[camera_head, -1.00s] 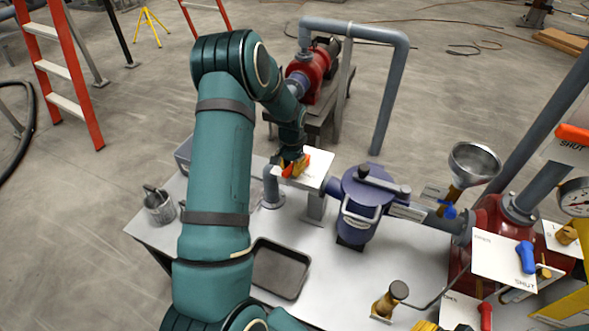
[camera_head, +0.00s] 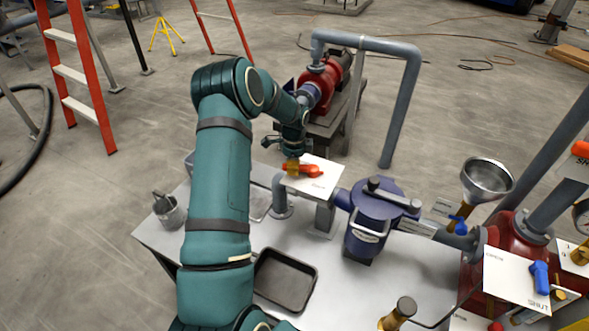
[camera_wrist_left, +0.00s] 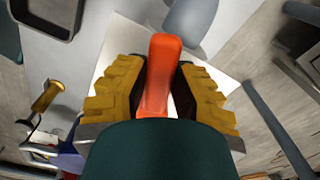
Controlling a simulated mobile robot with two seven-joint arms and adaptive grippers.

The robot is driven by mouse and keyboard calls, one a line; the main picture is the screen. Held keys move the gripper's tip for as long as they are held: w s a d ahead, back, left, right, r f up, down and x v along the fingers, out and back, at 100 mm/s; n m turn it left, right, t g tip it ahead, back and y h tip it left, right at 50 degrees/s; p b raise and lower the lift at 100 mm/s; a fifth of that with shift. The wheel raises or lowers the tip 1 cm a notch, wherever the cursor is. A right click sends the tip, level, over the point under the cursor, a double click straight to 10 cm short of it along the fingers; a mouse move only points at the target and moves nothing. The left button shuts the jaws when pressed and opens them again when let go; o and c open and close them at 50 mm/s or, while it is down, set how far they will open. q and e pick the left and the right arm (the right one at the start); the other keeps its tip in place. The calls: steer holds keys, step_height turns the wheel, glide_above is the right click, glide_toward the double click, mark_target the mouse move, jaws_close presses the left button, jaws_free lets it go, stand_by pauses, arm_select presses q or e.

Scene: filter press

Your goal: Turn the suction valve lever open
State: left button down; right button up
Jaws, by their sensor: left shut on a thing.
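The orange-red valve lever (camera_head: 312,171) lies over a white label plate (camera_head: 322,187) on the pipe stand at the table's back edge. In the head view it points to the right from my left gripper (camera_head: 292,167). In the left wrist view the lever (camera_wrist_left: 160,75) runs between the yellow ridged fingers of my left gripper (camera_wrist_left: 158,95), which is shut on it. The valve body is mostly hidden under the gripper and the plate. The lettering on the plate is too small to read. My right gripper is not in view.
A blue strainer pot (camera_head: 368,225) with a handle stands right of the plate. A dark tray (camera_head: 285,280) and a metal cup (camera_head: 170,213) are on the table. A funnel (camera_head: 487,180), a red housing (camera_head: 505,240) and a blue lever (camera_head: 540,277) are at the right.

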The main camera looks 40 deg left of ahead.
arm_select(q)
steer(key=shift+w+a+f+m, duration=0.15)
steer(key=shift+w+m, duration=0.15)
steer(key=shift+m, duration=0.35)
steer(key=shift+w+a+r+m, duration=0.1)
steer(key=shift+w+a+m, duration=0.15)
steer(key=shift+m, duration=0.45)
steer(key=shift+w+a+f+m, duration=0.1)
steer(key=shift+w+m, duration=0.25)
steer(key=shift+m, duration=0.3)
steer(key=c, duration=0.7)
jaws_free()
steer(key=shift+w, duration=0.15)
steer(key=shift+c, duration=0.2)
step_height(320, 180, up, 12)
